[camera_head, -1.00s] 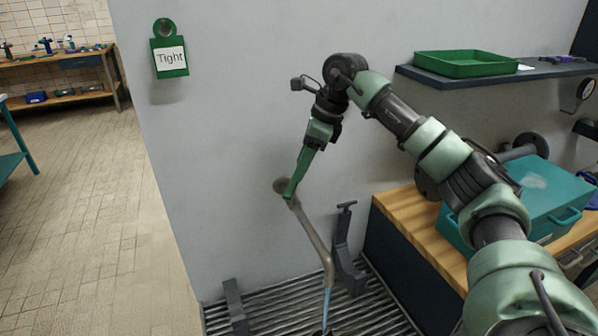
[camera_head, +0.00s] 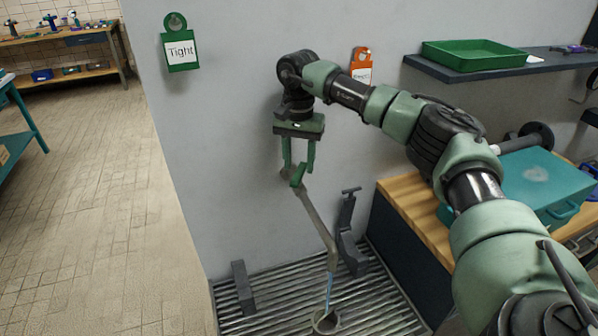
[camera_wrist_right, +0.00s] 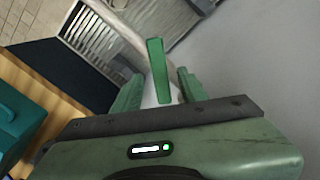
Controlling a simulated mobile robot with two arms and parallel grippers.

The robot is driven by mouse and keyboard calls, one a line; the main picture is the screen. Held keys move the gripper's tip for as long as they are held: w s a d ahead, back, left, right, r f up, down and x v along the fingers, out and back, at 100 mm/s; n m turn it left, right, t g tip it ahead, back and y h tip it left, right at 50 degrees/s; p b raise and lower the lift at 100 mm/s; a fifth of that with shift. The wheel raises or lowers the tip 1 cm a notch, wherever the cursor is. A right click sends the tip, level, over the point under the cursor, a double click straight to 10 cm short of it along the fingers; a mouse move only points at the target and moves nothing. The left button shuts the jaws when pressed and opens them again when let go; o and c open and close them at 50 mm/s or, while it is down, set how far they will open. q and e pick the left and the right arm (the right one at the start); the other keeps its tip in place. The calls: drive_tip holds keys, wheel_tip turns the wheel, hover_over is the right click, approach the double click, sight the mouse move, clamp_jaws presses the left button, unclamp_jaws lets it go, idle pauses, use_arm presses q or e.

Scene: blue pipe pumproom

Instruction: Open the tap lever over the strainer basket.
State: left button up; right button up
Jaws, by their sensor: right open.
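The tap (camera_head: 318,215) comes out of the grey wall, its spout slanting down to the right. Its short green lever (camera_head: 298,177) is at the wall end; in the right wrist view the lever (camera_wrist_right: 158,70) stands between my fingers, with gaps on both sides. A pale blue streak like water (camera_head: 328,290) hangs from the spout over the strainer basket (camera_head: 326,322), which the bottom picture edge partly cuts off. My right gripper (camera_head: 299,167) is open, fingers down, at the lever. I cannot tell whether a finger touches it. My left gripper is out of view.
A slatted grate (camera_head: 280,300) lies below, with dark grey uprights (camera_head: 243,287) on it. To the right are a wooden bench (camera_head: 420,220) with a teal box (camera_head: 540,180), and a shelf with a green tray (camera_head: 475,56). A "Tight" tag (camera_head: 181,52) and an orange tag (camera_head: 361,65) hang on the wall.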

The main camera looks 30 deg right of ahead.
sight(299, 172)
drive_tip(key=shift+f+p, duration=0.35)
drive_tip(key=shift+f, duration=1.75)
clamp_jaws()
drive_tip(key=shift+n, duration=0.3)
drive_tip(key=n, duration=0.3)
drive_tip(key=shift+r+n, duration=0.1)
drive_tip(key=shift+n, duration=1.8)
